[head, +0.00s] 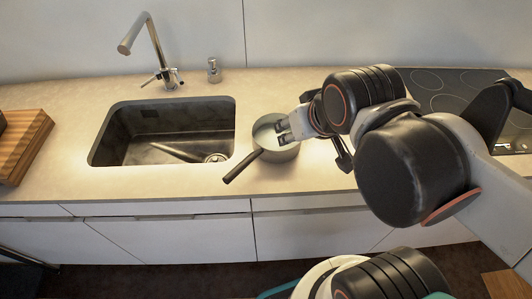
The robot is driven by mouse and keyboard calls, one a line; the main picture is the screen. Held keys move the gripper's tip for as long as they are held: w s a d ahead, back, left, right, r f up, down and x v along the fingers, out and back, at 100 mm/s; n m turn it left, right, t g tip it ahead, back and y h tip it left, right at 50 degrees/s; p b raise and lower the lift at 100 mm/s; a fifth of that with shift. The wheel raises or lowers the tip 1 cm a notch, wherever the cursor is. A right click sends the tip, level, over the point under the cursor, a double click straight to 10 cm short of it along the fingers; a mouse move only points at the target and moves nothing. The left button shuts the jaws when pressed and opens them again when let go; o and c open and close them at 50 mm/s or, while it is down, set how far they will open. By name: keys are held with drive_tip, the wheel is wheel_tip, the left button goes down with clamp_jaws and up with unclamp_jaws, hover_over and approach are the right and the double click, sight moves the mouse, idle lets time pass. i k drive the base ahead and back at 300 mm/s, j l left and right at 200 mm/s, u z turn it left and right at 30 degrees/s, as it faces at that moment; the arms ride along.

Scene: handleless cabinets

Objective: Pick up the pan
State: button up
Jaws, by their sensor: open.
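A small grey pan (281,154) stands on the countertop just right of the sink. Its dark handle (243,166) points down and left toward the counter's front edge. My gripper (281,132) is open over the pan, with its fingertips at the pan's opening. Whether the fingers touch the pan's rim or inside is not clear. My gripper and wrist hide part of the pan's right side.
The sink (165,133) is left of the pan, with a tall faucet (148,50) and a soap dispenser (213,70) behind it. A wooden board (22,146) lies at the far left. A dark cooktop (440,85) is at the right. White cabinet fronts (160,238) are below.

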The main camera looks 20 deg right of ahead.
sight(266, 146)
drive_tip(key=k+j+u, duration=0.35)
drive_tip(key=k, duration=0.15)
drive_tip(key=k+j+u, duration=0.35)
drive_tip(key=k+l+z, duration=0.05)
